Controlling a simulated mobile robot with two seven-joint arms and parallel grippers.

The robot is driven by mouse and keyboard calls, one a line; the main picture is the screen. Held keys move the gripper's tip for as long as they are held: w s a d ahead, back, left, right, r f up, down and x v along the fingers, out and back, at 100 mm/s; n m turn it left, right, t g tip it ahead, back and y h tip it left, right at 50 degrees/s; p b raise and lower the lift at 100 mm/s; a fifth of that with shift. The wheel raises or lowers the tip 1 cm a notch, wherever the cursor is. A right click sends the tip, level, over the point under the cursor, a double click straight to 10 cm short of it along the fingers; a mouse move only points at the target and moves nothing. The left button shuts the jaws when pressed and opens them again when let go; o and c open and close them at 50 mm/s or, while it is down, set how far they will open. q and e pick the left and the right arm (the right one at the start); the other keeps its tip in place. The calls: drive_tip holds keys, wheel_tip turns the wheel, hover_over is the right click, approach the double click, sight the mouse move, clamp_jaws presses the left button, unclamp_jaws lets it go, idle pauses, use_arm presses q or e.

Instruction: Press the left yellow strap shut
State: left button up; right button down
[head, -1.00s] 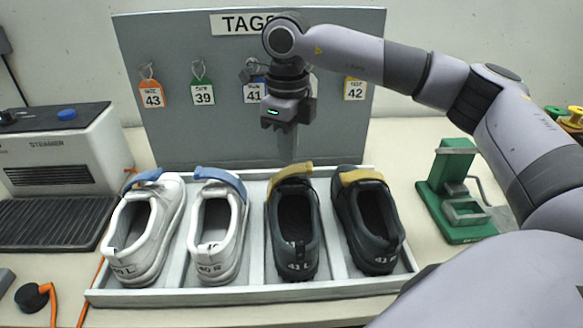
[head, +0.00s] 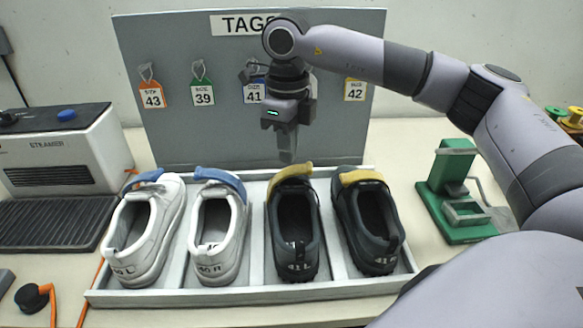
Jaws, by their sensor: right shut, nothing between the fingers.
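The left yellow strap (head: 291,172) lies across the far end of the left dark shoe (head: 312,225), marked 41 L. It slants up to the right, and its right end looks raised. Whether any of it is pressed down is too small to tell. My right gripper (head: 287,157) is shut and empty, pointing down just above and behind this strap, with a small gap apparent. The other yellow strap (head: 361,177) lies over the right dark shoe (head: 390,262). My left gripper is not in view.
The shoes stand in a white divided tray (head: 250,294), with two white shoes with blue straps (head: 220,180) on the left. A grey tag board (head: 180,135) stands behind. A steamer (head: 55,150) is at left, a green stand (head: 455,200) at right.

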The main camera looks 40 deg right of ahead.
sight(288, 170)
drive_tip(key=shift+f, duration=0.15)
idle(0.4)
drive_tip(key=shift+f+b, duration=1.15)
drive_tip(key=shift+f, duration=0.4)
drive_tip(key=shift+r, duration=0.1)
wheel_tip(288, 170, up, 9)
drive_tip(key=p, duration=0.7)
